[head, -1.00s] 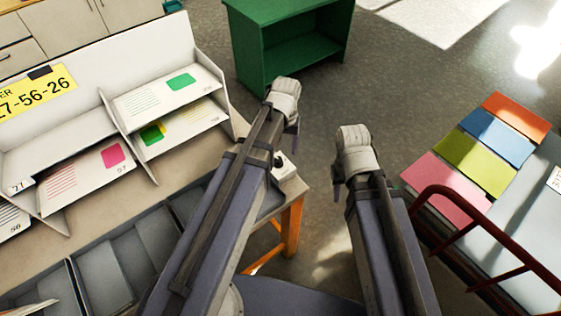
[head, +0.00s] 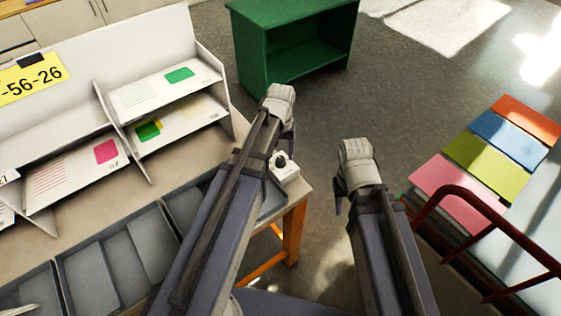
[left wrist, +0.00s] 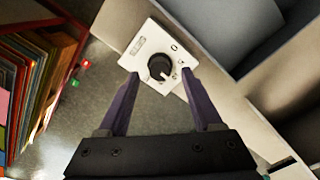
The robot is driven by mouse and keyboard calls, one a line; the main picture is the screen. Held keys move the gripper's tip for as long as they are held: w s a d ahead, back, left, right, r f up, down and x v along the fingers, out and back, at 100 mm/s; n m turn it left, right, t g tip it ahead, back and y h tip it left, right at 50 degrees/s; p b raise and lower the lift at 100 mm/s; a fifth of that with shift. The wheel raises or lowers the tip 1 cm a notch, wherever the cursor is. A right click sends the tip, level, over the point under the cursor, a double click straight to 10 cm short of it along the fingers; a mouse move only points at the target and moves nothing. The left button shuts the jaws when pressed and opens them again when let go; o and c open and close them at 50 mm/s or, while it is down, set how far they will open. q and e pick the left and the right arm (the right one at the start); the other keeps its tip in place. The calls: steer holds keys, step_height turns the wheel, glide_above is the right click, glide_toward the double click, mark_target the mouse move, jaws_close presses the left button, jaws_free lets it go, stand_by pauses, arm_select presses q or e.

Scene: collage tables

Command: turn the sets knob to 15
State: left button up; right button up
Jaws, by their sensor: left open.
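The sets knob (left wrist: 160,68) is a round black dial with a pale pointer mark, on a white panel (left wrist: 146,44). In the left wrist view it sits just ahead of and between the spread fingers of my left gripper (left wrist: 161,100), which is open and empty. The printed marks around the dial are too small to read. In the head view the knob (head: 281,160) shows at the table's right corner, beside my left arm. My left gripper (head: 290,140) is mostly hidden there behind its own wrist. My right gripper (head: 338,195) hangs over the floor, its fingers mostly hidden.
The table (head: 298,192) has a white sorting rack (head: 60,120) with cards and grey trays (head: 105,270) in front. A green cabinet (head: 245,50) stands behind. A trolley with a red rail (head: 500,230) and coloured sheets (head: 455,190) is at the right. Open floor lies between.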

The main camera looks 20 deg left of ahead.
arm_select(q)
step_height(320, 180, down, 2)
steer(key=shift+b, duration=0.5)
steer(key=shift+r, duration=0.1)
steer(key=shift+c, duration=0.4)
jaws_close()
